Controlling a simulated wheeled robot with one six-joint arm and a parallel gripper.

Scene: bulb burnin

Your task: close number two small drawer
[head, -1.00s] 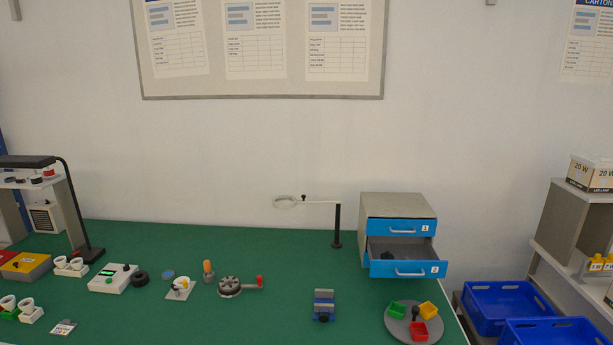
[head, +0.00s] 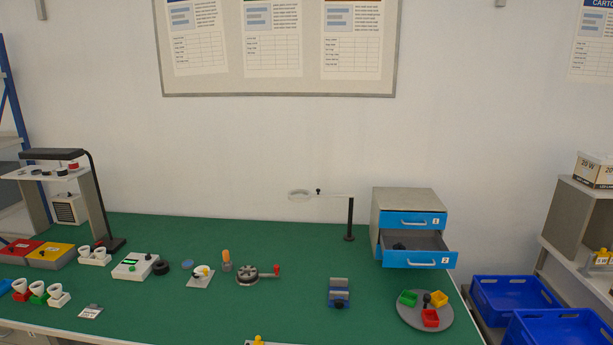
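A small grey cabinet with two blue-fronted drawers stands at the back right of the green bench in the head view. The lower drawer, number two (head: 419,260), is pulled out toward me, and a dark object lies inside it. The upper drawer, number one (head: 413,220), is shut. Each drawer has a pale bar handle and a white number label. My gripper is not in view.
A round grey tray (head: 447,318) with red, green and yellow bins sits in front of the open drawer. A magnifier on a black post (head: 350,220) stands left of the cabinet. A blue vise (head: 339,293) stands nearer. Blue crates (head: 512,296) are off the bench's right edge.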

